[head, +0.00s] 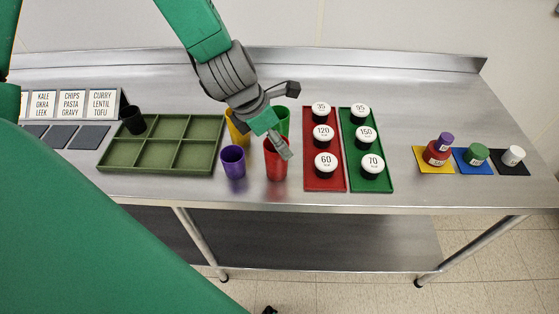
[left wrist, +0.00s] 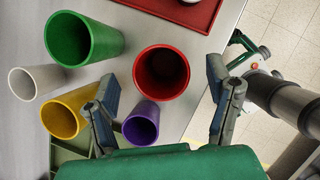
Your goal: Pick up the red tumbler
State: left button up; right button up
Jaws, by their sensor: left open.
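The red tumbler (head: 276,168) stands upright on the steel counter, partly covered by my left gripper (head: 284,121) in the head view. In the left wrist view the red tumbler (left wrist: 162,72) shows its open mouth, just beyond the fingertips and between their lines. My left gripper (left wrist: 164,95) is open and empty, its fingers spread to either side. The purple tumbler (left wrist: 140,124) lies nearer, in the gap by the left-hand finger; it stands left of the red one in the head view (head: 233,163). My right gripper is not in view.
Close by stand a green tumbler (left wrist: 83,39), a yellow tumbler (left wrist: 68,112) and a white tumbler (left wrist: 36,82). A divided green tray (head: 160,168) holding a black tumbler (head: 133,121) is left. Red (head: 325,185) and green (head: 372,186) trays with labelled lids are right.

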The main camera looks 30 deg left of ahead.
aim_at(276, 168)
pick_arm(q)
jog(key=x, duration=0.4)
jog(key=shift+s+a+f, duration=0.15)
jog(key=shift+s, duration=0.05)
jog(key=shift+w+a+f, duration=0.2)
jog(key=shift+w+f, duration=0.05)
jog(key=shift+f, duration=0.2)
jog(key=shift+d+r, duration=0.1)
jog(key=shift+d, duration=0.4)
jog(key=c, duration=1.3)
